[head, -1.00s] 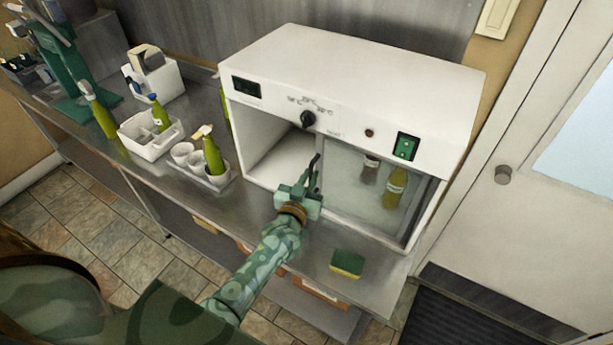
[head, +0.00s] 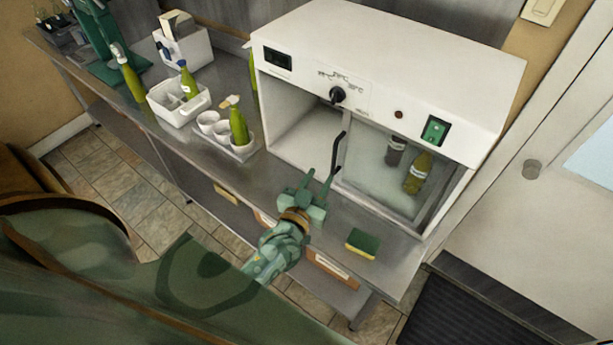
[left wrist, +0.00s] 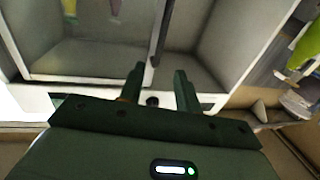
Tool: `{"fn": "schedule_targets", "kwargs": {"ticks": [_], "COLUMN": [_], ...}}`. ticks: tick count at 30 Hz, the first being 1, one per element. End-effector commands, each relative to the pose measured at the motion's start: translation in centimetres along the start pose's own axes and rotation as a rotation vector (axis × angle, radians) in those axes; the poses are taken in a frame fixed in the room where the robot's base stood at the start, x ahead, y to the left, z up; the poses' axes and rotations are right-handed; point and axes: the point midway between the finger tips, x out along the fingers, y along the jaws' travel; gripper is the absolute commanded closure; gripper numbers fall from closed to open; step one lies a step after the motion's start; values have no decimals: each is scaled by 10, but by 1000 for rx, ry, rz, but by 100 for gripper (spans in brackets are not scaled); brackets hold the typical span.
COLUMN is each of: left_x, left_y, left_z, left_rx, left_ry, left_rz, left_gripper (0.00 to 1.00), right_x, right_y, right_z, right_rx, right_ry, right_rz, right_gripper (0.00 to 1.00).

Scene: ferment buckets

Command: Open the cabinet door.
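The white cabinet (head: 375,70) stands on the metal counter. Its glass door (head: 385,180) covers the right part of the front, with a dark bottle and a yellow-green bottle visible behind it. The left part of the front is uncovered and its bare inside (head: 305,135) shows. A black upright handle (head: 338,153) is at the door's left edge; it also shows in the left wrist view (left wrist: 161,30). My left gripper (head: 318,178) is open and empty, just in front of and below the handle, apart from it. In the left wrist view its fingers (left wrist: 160,85) are spread. My right gripper is not in view.
A green and yellow sponge (head: 362,242) lies on the counter at the front right. A tray with cups and a green bottle (head: 239,127) stands left of the cabinet. A white caddy (head: 180,105) is further left. The counter before the cabinet is mostly clear.

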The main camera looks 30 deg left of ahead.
Motion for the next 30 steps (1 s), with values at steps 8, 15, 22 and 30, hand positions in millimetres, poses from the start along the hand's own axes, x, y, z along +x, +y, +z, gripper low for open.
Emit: {"fn": "schedule_targets", "kwargs": {"ticks": [8,15,22,30], "left_x": [-59,-72,-72,-72], "left_y": [0,0,0,1], "left_z": [1,0,0,1], "left_rx": [0,0,0,-20], "left_ry": [-1,0,1,-5], "left_rz": [0,0,0,3], "left_gripper": [67,67,67,67], "right_x": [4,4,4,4], "right_y": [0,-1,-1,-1], "right_z": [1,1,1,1], "right_rx": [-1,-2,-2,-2], "right_ry": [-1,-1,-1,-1], "right_rz": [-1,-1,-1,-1], "right_gripper": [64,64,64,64]}}
